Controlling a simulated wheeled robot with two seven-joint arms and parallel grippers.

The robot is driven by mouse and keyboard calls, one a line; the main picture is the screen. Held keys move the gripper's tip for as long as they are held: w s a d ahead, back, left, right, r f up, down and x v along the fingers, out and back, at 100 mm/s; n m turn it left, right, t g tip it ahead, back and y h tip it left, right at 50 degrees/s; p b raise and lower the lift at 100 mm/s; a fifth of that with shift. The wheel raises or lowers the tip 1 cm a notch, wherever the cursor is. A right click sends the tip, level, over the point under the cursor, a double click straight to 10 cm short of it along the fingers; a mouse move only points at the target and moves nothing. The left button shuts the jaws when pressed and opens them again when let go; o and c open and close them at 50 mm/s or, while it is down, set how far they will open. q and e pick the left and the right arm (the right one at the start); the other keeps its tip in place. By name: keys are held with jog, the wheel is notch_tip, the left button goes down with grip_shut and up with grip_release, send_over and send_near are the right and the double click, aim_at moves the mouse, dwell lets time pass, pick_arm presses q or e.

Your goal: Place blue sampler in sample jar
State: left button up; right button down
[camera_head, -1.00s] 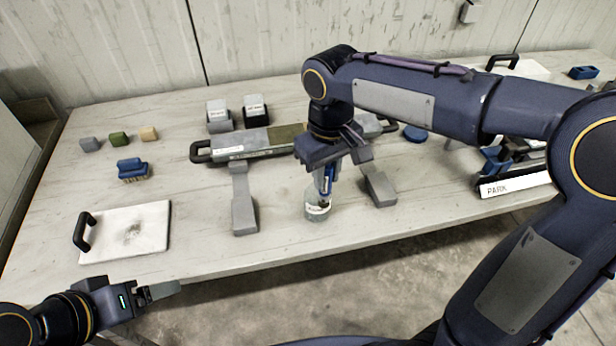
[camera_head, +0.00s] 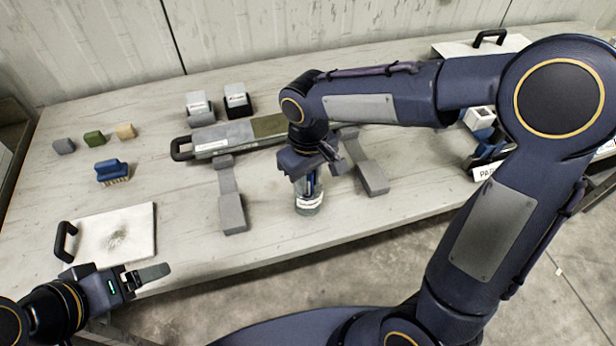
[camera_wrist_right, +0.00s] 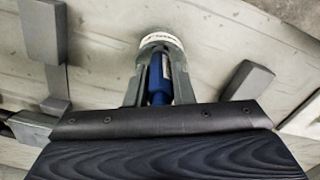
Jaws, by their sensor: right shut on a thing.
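The clear sample jar (camera_head: 309,204) with a white label stands on the table near its front edge. The blue sampler (camera_head: 310,184) is upright, its lower end at the jar; in the head view it looks inside the glass. My right gripper (camera_head: 313,172) is above the jar, shut on the sampler. In the right wrist view the sampler (camera_wrist_right: 160,82) sits between the two grey fingers and points at the jar (camera_wrist_right: 160,43); its tip is hidden. My left gripper (camera_head: 152,274) hangs empty by the front left table edge, its fingers seen edge-on.
Grey supports (camera_head: 231,205) and (camera_head: 372,178) flank the jar. A long grey core liner (camera_head: 222,137) lies behind it. A white board with a black handle (camera_head: 115,236) and a blue brush (camera_head: 112,171) lie left. Small coloured blocks (camera_head: 94,138) stand at the back left.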

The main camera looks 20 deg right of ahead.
jog(key=shift+f, duration=0.1)
jog(key=shift+f, duration=0.15)
jog(key=c, duration=1.5)
grip_release()
jog(key=shift+c, duration=0.2)
